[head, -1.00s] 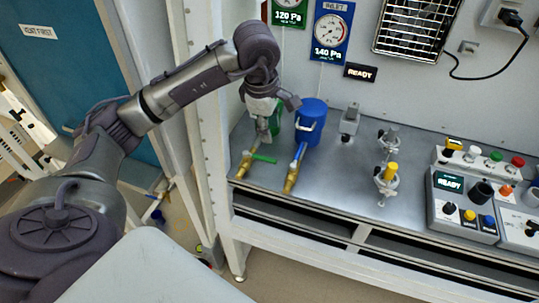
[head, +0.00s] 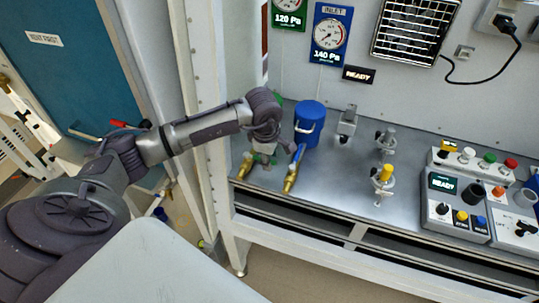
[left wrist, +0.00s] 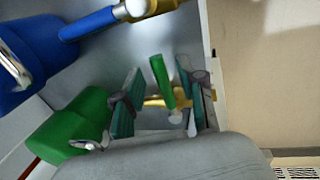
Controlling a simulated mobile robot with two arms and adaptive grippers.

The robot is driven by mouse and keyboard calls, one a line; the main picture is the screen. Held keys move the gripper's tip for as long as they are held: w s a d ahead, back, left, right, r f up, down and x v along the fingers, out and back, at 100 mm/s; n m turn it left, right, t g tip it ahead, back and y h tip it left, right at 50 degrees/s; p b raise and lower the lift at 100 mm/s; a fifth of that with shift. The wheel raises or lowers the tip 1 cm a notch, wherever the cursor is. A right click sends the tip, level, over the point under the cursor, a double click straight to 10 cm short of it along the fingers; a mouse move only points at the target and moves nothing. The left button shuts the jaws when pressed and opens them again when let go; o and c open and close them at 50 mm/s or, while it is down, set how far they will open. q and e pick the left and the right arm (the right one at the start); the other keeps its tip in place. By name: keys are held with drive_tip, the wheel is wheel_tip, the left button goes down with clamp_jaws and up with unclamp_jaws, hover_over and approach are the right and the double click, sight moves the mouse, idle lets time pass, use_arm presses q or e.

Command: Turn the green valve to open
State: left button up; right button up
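The green valve's brass body (head: 243,170) shows at the left end of the bench in the head view. Its green lever (left wrist: 162,82) shows in the left wrist view, between the two finger pads. My left gripper (head: 263,158) is low over this valve. In the left wrist view the left gripper (left wrist: 161,98) is open, with its pads on either side of the lever and visible gaps between. My gripper hides most of the lever in the head view. My right gripper is not in view.
A green canister (left wrist: 75,128) stands behind the valve. A blue canister (head: 310,122) and its blue-levered brass valve (head: 291,178) stand close to the right. A white cabinet post (head: 206,120) is close on the left. The bench (head: 335,188) is clear right of the blue valve.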

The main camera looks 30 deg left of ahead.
use_arm(q)
clamp_jaws()
idle(0.3)
drive_tip(key=shift+f, duration=0.1)
